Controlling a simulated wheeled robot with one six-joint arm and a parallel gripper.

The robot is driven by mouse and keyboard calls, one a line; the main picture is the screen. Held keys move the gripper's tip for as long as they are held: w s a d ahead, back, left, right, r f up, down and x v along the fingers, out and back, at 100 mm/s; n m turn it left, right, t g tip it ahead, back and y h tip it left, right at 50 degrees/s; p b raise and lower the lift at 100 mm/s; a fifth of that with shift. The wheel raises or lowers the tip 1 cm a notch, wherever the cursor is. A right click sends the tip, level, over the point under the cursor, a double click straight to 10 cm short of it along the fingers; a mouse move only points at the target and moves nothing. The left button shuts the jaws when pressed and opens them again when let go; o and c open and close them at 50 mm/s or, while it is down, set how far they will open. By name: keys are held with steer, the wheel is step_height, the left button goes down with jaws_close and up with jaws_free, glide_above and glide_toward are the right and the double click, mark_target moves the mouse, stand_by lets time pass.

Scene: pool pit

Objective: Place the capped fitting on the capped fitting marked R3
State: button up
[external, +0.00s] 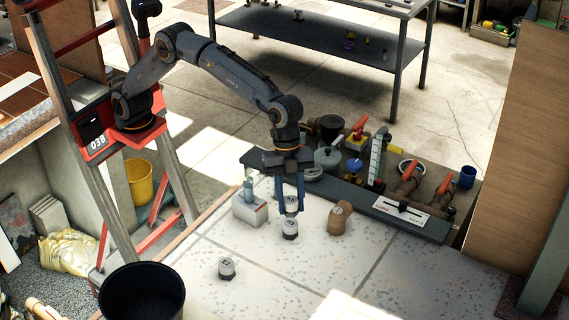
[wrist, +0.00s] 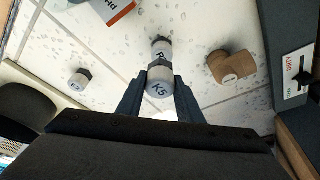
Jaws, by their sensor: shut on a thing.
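My gripper (external: 291,207) points down and is shut on a grey-and-white capped fitting marked K5 (wrist: 158,84), which also shows between the fingers in the external view (external: 291,202). Another capped fitting (external: 290,230) stands upright on the pale tiled top, just below the held one. In the wrist view this lower fitting (wrist: 161,51) shows an R, with the rest of its mark partly hidden behind K5. I cannot tell whether the two touch. A third capped fitting (external: 226,268) stands apart at the front left, and also shows in the wrist view (wrist: 79,79).
A brown elbow (external: 340,218) stands close to the right of the lower fitting. A white box with a bottle (external: 250,208) is close on the left. Valves and pipework (external: 400,185) line the back.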

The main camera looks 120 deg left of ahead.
mark_target(291, 211)
steer(key=shift+f+p, duration=0.5)
steer(key=shift+f, duration=1.25)
steer(key=shift+f, duration=0.2)
steer(key=o, duration=1)
steer(key=shift+o, duration=0.2)
steer(key=shift+r, duration=0.15)
steer(key=b+v, duration=0.3)
steer(key=v, duration=0.9)
steer(key=shift+b, duration=0.3)
